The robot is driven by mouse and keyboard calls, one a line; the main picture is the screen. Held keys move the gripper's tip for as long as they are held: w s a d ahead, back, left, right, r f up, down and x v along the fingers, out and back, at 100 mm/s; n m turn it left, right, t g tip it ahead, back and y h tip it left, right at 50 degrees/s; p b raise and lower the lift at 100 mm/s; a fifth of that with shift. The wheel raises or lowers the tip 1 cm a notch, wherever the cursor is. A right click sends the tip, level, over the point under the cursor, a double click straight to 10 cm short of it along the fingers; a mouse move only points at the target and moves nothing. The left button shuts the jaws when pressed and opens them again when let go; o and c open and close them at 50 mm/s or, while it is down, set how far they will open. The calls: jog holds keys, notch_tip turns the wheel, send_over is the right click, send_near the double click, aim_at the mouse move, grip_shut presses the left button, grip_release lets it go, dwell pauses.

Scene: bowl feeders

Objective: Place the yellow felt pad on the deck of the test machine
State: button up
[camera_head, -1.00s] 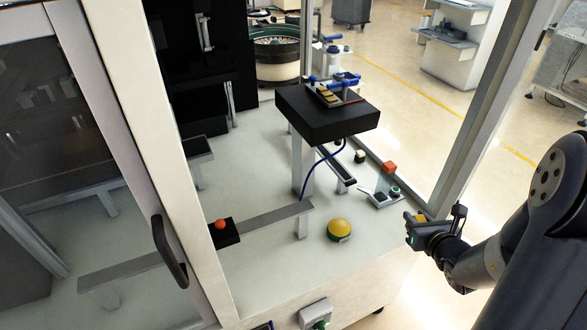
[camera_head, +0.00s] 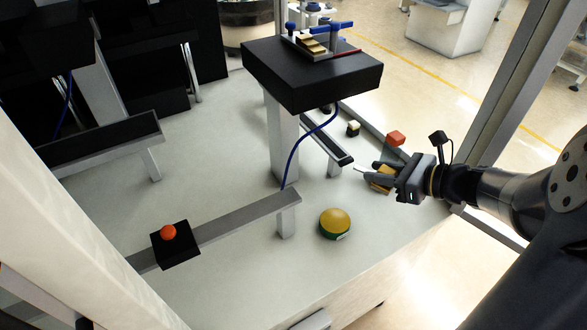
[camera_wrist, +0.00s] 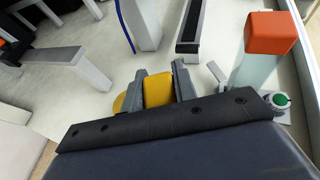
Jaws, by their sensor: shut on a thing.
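The yellow felt pad (camera_wrist: 158,90) is a small yellow block between the two grey fingers in the wrist view. It also shows at the fingers in the head view (camera_head: 381,179). My gripper (camera_head: 378,176) is shut on it, at the right side of the machine, above or near the deck; the exact height is hard to tell. The pale deck of the test machine (camera_head: 235,130) spreads in front and to the left. In the wrist view the fingers of my gripper (camera_wrist: 158,88) hide the pad's sides.
A yellow dome on a green base (camera_head: 335,222) sits on the deck left of my gripper. An orange block (camera_head: 395,138) is just beyond it. A black raised platform (camera_head: 310,75), a grey rail (camera_head: 235,218) and a blue cable (camera_head: 308,140) stand nearby. Bare deck lies around the dome.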

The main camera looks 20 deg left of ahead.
aim_at(369, 211)
notch_tip(369, 211, down, 10)
jog(key=b, duration=0.3)
dwell(0.3)
jog(key=shift+f, duration=0.1)
jog(key=o, duration=0.5)
jog(key=shift+f, duration=0.1)
jog(key=o, duration=0.5)
